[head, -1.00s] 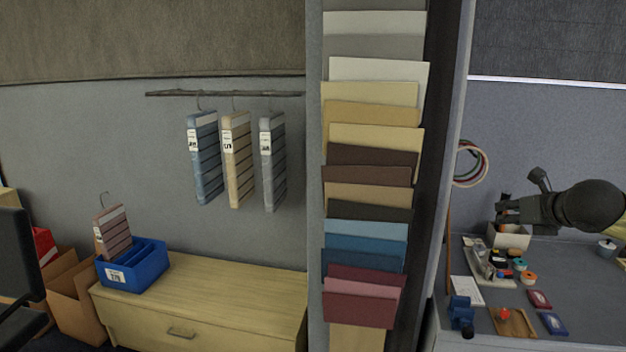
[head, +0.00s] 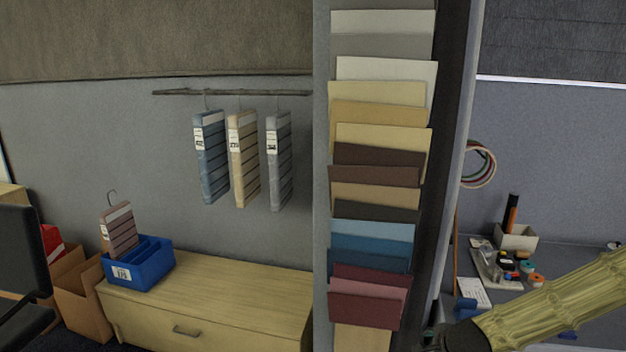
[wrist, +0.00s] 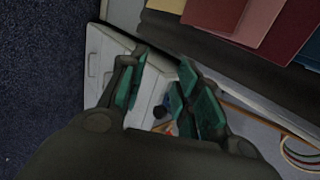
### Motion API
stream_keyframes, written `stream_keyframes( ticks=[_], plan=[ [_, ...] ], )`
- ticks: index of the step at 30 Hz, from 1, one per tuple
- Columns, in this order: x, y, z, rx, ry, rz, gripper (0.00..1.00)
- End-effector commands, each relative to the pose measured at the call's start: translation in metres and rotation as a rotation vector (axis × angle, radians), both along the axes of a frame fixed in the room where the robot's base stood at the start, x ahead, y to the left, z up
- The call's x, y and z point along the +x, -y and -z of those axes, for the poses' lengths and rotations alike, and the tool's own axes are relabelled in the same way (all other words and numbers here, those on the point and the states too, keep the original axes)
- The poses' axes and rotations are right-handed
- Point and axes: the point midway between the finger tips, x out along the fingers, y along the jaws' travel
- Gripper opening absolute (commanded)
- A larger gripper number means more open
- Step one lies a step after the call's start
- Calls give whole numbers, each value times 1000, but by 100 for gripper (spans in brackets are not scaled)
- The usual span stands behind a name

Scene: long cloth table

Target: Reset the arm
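My arm, in a yellowish ribbed cover, comes in from the right edge of the head view and slopes down to the left. Its dark end is at the bottom edge, where the fingers cannot be made out. In the wrist view my gripper (wrist: 163,68) has its two green-padded fingers apart, with nothing held between them. Behind the fingers are a white surface and a small dark blue thing, both partly hidden.
A rack of coloured sample cards (head: 380,160) stands left of my arm. Right of it is a worktable with a small box (head: 516,238) and a tray of small items. A wooden cabinet (head: 220,285) bears a blue bin (head: 150,268). Carpet (wrist: 40,80) shows at left in the wrist view.

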Motion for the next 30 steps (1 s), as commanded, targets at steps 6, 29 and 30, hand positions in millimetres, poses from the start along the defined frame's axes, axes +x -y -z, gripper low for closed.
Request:
stream_keyframes(
  ticks=[6, 29, 30],
  plan=[
    [-53, -28, 74, -182, -124, -277, 32],
    [-302, -74, 244, -527, -497, -1359, 32],
    [-314, -73, 248, -533, -510, -1410, 32]
  ],
)
